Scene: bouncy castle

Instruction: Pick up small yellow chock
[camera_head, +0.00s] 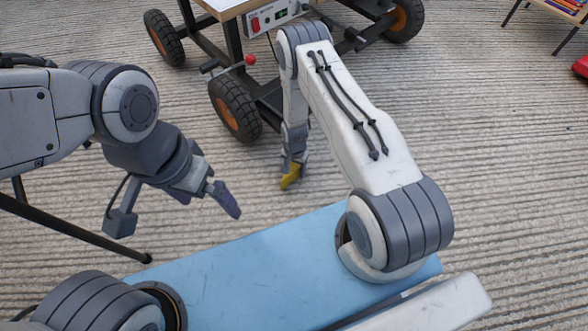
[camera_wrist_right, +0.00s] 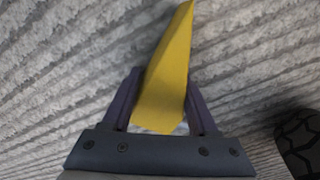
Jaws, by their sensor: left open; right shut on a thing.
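The small yellow chock (camera_head: 290,176) is a wedge, held at the end of my right arm in the head view. In the right wrist view the chock (camera_wrist_right: 170,75) sits between the two fingers of my right gripper (camera_wrist_right: 160,100), its thin end pointing away. My right gripper (camera_head: 292,165) is shut on it, with ridged ground behind. I cannot tell how far the chock is from the ground. My left gripper (camera_head: 212,200) is open and empty, to the left of the chock in the head view.
A wheeled cart (camera_head: 262,60) with black tyres and a red-knobbed lever stands just behind my right gripper. One tyre (camera_head: 236,107) is close to it. A small table with books (camera_head: 570,8) is at the top right.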

